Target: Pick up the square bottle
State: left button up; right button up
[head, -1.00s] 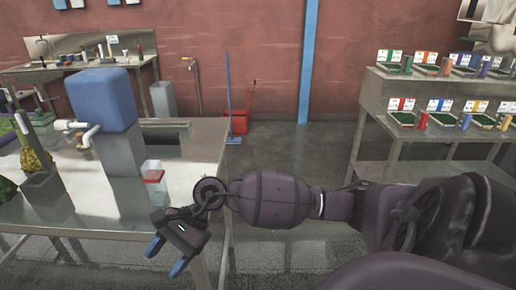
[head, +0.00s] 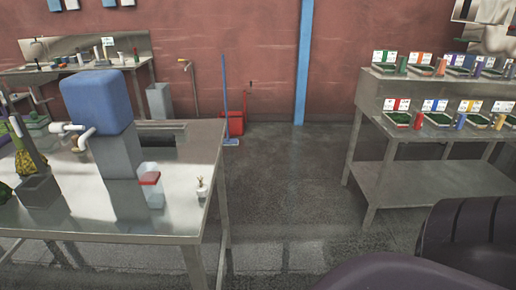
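A clear, square-looking bottle with a red band (head: 150,180) stands upright on the metal table, right of the grey block under the blue tank. A small pale fitting-like item with a gold part (head: 202,188) stands apart from it, near the table's right edge. Neither of my grippers is in view. Only dark rounded parts of my own body show at the bottom right. Nothing is touching the bottle.
The blue tank (head: 98,101) with white pipes stands on the metal table (head: 110,222). A grey open box (head: 40,190) is at left. A shelf rack (head: 425,185) with trays and coloured containers stands at right. Between them the floor (head: 285,190) is clear.

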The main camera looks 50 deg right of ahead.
aim_at(149, 175)
jog(key=z, duration=0.3)
jog(key=i+j+z, duration=0.15)
jog(key=z, duration=0.35)
jog(key=i+j+z, duration=0.1)
jog(key=j+z, duration=0.25)
jog(key=z, duration=0.15)
jog(key=i+j+z, duration=0.1)
jog(key=j+z, duration=0.25)
jog(key=j, duration=0.5)
